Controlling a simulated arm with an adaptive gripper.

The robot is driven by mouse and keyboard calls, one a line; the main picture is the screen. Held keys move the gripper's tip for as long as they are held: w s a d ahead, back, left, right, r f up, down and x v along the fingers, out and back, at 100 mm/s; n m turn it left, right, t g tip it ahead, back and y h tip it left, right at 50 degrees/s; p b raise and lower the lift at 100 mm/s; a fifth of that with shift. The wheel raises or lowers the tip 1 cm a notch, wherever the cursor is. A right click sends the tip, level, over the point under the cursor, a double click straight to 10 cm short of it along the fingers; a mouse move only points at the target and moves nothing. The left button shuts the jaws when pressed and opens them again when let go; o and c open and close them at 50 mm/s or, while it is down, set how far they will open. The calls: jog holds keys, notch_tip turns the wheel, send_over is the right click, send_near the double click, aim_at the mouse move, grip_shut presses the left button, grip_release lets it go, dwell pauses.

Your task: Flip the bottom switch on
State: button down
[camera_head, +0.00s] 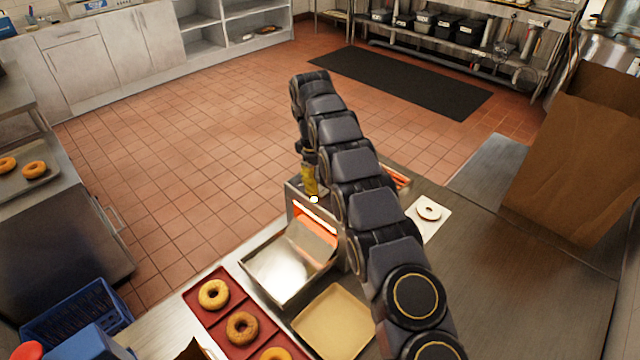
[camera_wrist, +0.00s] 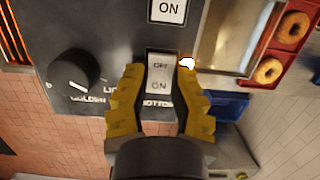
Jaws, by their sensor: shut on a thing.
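The bottom switch (camera_wrist: 162,68) is a pale rocker marked OFF and ON, above a partly hidden BOTTOM label on the toaster's dark panel. My gripper (camera_wrist: 162,80) has its two yellow fingers on either side of this switch, shut on it. Which way the rocker is tipped is hard to tell. A square plate (camera_wrist: 171,10) marked ON lies above it in the wrist view. In the head view, my gripper (camera_head: 310,181) is at the far end of the steel toaster (camera_head: 345,250), whose slot glows orange; the switch is hidden there.
A round dark knob (camera_wrist: 73,70) with a white mark is left of the switch. A steel chute (camera_head: 285,262) lies in front of the toaster. A red tray (camera_head: 222,322) with bagels and a tan board (camera_head: 335,322) lie near it. The tiled floor is open behind.

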jog(key=shift+a+f+g+h, duration=0.2)
jog(key=shift+f+g+h, duration=0.05)
jog(key=shift+g+h, duration=0.05)
jog(key=shift+s+d, duration=0.2)
jog(key=shift+d, duration=0.05)
jog(key=c, duration=0.8)
grip_release()
jog(key=shift+o, duration=0.2)
jog(key=shift+r, duration=0.15)
jog(key=shift+w, duration=0.15)
jog(key=shift+r, duration=0.15)
jog(key=shift+t+y, duration=0.4)
jog(key=shift+d+t+y, duration=0.1)
jog(key=shift+t+y, duration=0.2)
